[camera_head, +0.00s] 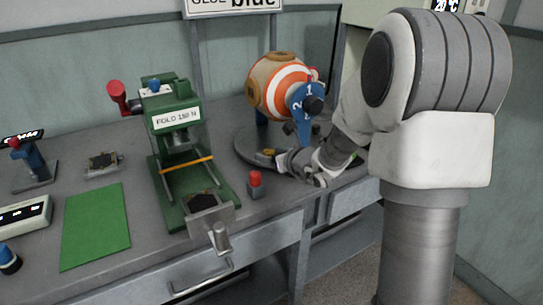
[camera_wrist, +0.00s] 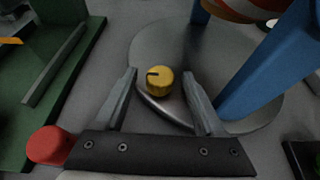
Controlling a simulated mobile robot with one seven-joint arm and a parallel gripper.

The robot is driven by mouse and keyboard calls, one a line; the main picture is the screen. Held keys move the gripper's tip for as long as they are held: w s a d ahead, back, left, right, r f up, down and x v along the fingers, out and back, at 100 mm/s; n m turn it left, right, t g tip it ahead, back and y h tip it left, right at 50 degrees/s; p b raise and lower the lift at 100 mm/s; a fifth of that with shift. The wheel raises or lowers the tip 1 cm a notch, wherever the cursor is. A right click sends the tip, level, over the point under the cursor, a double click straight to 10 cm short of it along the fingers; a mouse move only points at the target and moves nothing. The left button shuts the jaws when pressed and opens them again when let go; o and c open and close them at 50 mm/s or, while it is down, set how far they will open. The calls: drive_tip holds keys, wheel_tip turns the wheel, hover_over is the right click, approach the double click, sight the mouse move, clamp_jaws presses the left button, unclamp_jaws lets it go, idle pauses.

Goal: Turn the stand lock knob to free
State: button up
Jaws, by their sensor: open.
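The stand lock knob is a small yellow knob (camera_wrist: 160,81) with a dark pointer line on its top. In the wrist view it sits near the edge of the round grey stand base (camera_wrist: 152,42), between my open fingers and a little beyond them. My gripper (camera_wrist: 160,88) is open, with one finger on each side of the knob and no visible contact. In the head view the knob (camera_head: 268,153) shows at the front of the stand base (camera_head: 243,150), and my gripper (camera_head: 281,158) is low beside it. The dark line points left in the wrist view.
A striped orange and white ball (camera_head: 277,86) is held on the stand by a blue bracket (camera_head: 299,104). A green press (camera_head: 172,125) stands left of it. A red-topped button (camera_head: 255,184) is close to my gripper. A green mat (camera_head: 96,226) lies farther left.

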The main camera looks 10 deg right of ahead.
clamp_jaws()
idle(0.3)
drive_tip(key=shift+d+r+y+p, duration=0.1)
drive_tip(key=shift+y+p, duration=0.2)
drive_tip(key=shift+p, duration=0.25)
drive_tip(key=shift+d+r+n+g+y+p, duration=0.15)
drive_tip(key=shift+n+g+y+p, duration=0.45)
drive_tip(key=shift+n+p, duration=0.5)
drive_tip(key=n+y+p, duration=0.1)
drive_tip(key=n+g+y+p, duration=0.1)
drive_tip(key=y+p, duration=0.1)
drive_tip(key=shift+w+d+n+g, duration=0.1)
drive_tip(key=shift+w+n+g, duration=0.05)
drive_tip(key=shift+n+g, duration=0.15)
drive_tip(key=shift+f+n+g+y+p, duration=0.2)
drive_tip(key=shift+n+g+y+p, duration=0.25)
drive_tip(key=shift+p, duration=0.25)
drive_tip(key=shift+f, duration=0.1)
